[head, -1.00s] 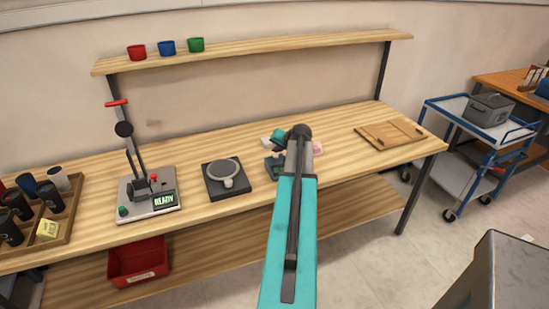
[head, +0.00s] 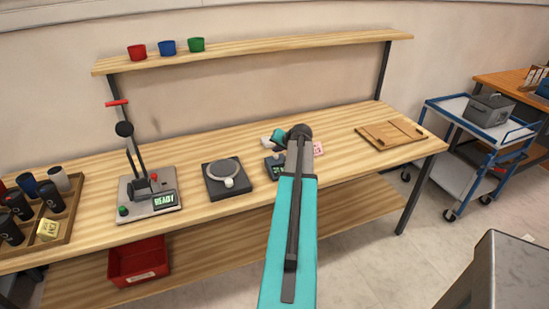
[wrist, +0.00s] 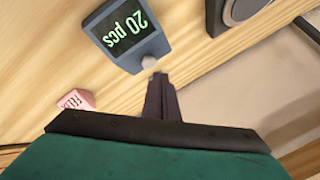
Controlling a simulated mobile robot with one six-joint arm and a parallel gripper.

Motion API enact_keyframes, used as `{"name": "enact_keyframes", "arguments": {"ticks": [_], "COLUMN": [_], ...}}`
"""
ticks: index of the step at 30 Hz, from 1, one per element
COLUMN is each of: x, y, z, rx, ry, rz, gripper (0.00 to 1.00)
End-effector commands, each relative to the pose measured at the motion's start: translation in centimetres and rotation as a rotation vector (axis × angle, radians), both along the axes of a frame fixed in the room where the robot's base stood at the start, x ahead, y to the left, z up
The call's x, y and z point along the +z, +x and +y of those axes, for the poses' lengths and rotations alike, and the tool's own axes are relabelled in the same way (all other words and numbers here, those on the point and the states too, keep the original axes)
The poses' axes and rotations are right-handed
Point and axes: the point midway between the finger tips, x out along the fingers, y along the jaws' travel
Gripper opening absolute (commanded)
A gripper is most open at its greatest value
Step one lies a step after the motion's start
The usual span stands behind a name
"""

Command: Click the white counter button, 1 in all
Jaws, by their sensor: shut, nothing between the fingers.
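The counter (wrist: 128,38) is a small blue-grey box whose dark display reads "20 pcs" in green. Its round white button (wrist: 149,62) sits on the edge nearest my gripper. My gripper (wrist: 160,76) is shut and empty, its dark fingertips just beside the button in the wrist view; I cannot tell whether they touch it. In the head view the counter (head: 272,169) stands on the bench, partly hidden by my teal arm. My gripper (head: 279,149) shows small and dark above it there, its tips hard to make out.
A dark round-plate device (head: 212,193) and the laser marker (head: 162,206) with a "READY" display stand left of the counter. A pink block (wrist: 74,100) lies near the counter. A wooden board (head: 380,138) is at the right, with bare bench (head: 340,133) before it.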

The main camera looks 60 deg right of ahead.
Motion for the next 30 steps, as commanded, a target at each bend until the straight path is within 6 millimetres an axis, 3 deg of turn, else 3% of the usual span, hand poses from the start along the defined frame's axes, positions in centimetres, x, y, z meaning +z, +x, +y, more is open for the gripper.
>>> {"name": "enact_keyframes", "arguments": {"ticks": [30], "x": [-1.04], "y": [-0.15], "z": [-0.03], "rx": [0.000], "ry": [0.000], "rz": [0.000], "gripper": [0.00]}}
